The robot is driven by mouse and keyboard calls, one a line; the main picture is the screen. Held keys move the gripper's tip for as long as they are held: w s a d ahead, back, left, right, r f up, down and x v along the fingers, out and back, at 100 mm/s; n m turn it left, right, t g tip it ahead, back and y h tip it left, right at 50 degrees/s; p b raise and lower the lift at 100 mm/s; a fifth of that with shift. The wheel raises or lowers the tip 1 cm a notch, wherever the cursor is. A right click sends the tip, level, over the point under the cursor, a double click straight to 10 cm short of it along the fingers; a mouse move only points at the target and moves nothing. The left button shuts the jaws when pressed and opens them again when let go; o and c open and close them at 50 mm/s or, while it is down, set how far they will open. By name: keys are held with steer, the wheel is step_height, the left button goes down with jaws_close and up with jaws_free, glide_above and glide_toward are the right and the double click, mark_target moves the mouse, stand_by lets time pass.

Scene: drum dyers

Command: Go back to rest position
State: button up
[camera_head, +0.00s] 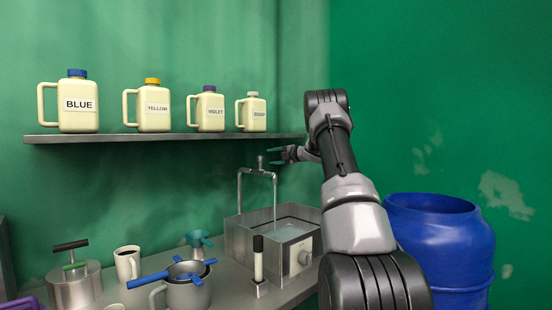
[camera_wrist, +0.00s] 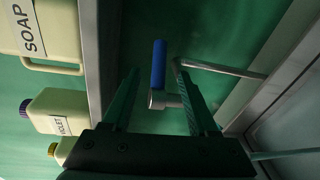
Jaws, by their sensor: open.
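My gripper (camera_head: 274,156) is at the far end of my outstretched arm, just below the shelf and beside the top of the metal tap (camera_head: 259,172). In the wrist view, my gripper (camera_wrist: 156,72) has its two fingers spread with nothing held. A blue handle (camera_wrist: 158,64) on a metal fitting (camera_wrist: 166,99) shows in the gap between the fingers. It is apart from both fingers in the picture, but I cannot tell how deep it lies between them.
A shelf (camera_head: 170,138) bears blue (camera_head: 78,104), yellow (camera_head: 154,108), violet (camera_head: 208,110) and soap (camera_head: 252,112) jugs. Below are a sink basin (camera_head: 262,245), a pot (camera_head: 76,288), a mug (camera_head: 127,264) and a jug with a blue-handled strainer (camera_head: 187,290). A blue drum (camera_head: 445,245) stands right.

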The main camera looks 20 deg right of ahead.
steer(key=shift+v, duration=1)
